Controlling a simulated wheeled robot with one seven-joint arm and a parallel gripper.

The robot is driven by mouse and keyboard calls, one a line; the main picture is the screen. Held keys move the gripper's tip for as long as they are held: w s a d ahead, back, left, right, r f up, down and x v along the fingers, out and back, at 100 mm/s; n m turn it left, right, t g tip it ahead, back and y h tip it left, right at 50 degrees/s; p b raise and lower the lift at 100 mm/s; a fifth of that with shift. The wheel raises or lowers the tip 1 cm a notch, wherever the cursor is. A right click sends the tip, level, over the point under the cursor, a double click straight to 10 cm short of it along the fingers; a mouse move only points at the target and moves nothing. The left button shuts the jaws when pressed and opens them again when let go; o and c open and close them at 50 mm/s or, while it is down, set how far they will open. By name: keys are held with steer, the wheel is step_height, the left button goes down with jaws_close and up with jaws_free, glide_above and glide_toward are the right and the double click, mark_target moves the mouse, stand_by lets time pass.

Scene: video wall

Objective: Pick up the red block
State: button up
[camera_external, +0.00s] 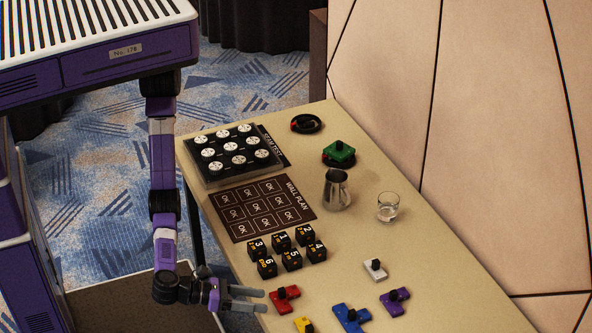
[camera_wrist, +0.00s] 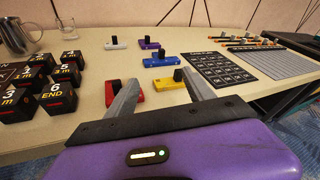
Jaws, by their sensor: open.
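The red block (camera_external: 289,297), a flat piece with a black knob, lies on the table near its left edge in the external view. My gripper (camera_external: 265,300) is open and empty, its fingertips just left of the red block. In the wrist view the red block (camera_wrist: 138,96) shows beside the left finger of my gripper (camera_wrist: 157,81), which hides part of it. The block lies toward the left finger rather than midway between the two. I cannot tell whether a finger touches it.
Yellow (camera_external: 304,325), blue (camera_external: 351,317), purple (camera_external: 395,301) and white (camera_external: 375,270) knobbed blocks lie nearby. Black numbered cubes (camera_external: 291,259) stand behind the red block. A metal pitcher (camera_external: 336,190) and a glass (camera_external: 388,207) stand farther back. A dark grid board (camera_wrist: 217,70) is at right.

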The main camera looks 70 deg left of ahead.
mark_target(298, 289)
steer(key=w+a+f+y+b, duration=0.1)
steer(key=w+a, duration=0.1)
steer(key=w+a+f+y, duration=0.2)
steer(key=w+a+f+y+b, duration=0.1)
steer(key=w+a+f+y, duration=0.1)
steer(key=shift+a+n+g+b, duration=0.1)
steer(key=shift+n+g+b, duration=0.2)
steer(key=shift+g, duration=0.1)
steer(key=shift+w+a+f+y, duration=0.15)
steer(key=shift+w+y, duration=0.1)
steer(key=shift+y, duration=0.05)
steer(key=shift+f+b+x, duration=0.2)
steer(key=shift+b+x, duration=0.1)
steer(key=shift+x, duration=3.3)
steer(key=shift+s+a, duration=0.1)
jaws_close()
steer(key=shift+r, duration=0.1)
